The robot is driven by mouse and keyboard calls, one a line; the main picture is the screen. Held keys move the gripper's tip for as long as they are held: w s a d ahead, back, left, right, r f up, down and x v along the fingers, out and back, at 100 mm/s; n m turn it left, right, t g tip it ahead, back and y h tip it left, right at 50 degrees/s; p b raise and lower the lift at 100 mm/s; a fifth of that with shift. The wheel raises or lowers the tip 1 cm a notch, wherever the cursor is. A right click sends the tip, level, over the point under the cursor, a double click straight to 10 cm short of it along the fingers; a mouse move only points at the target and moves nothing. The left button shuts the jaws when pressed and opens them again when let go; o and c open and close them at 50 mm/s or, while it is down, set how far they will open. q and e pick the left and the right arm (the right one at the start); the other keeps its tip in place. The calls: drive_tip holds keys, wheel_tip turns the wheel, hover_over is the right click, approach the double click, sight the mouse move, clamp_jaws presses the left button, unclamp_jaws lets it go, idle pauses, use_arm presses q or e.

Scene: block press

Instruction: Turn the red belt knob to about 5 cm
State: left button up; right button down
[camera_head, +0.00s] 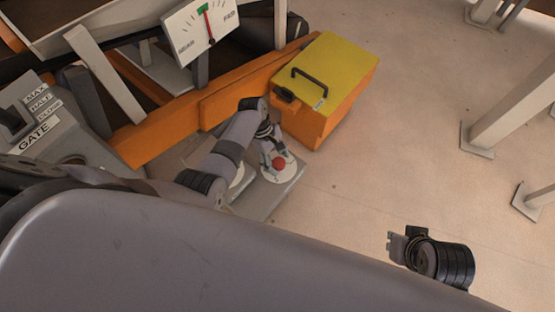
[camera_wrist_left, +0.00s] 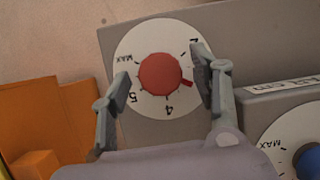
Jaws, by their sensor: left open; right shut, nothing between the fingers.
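The red belt knob (camera_wrist_left: 160,73) sits on a white round dial (camera_wrist_left: 147,38) marked with numbers and MAX. Its small red pointer is at the right, slightly down, on the side of the 4 away from the 5. My left gripper (camera_wrist_left: 161,70) is open, with one finger on each side of the knob; I see gaps between fingers and knob. In the head view the red knob (camera_head: 279,163) shows just below my left gripper (camera_head: 270,131). My right gripper (camera_head: 392,246) is shut and empty, off to the right above the floor.
A blue knob (camera_wrist_left: 308,161) on a second dial is at the lower right in the wrist view. A yellow-topped orange box (camera_head: 335,70) stands beside the knob panel (camera_head: 285,187). A gauge (camera_head: 201,33) and a gate lever panel (camera_head: 40,115) are at left.

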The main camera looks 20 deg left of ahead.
idle(0.3)
use_arm(q)
drive_tip(key=c, duration=1.1)
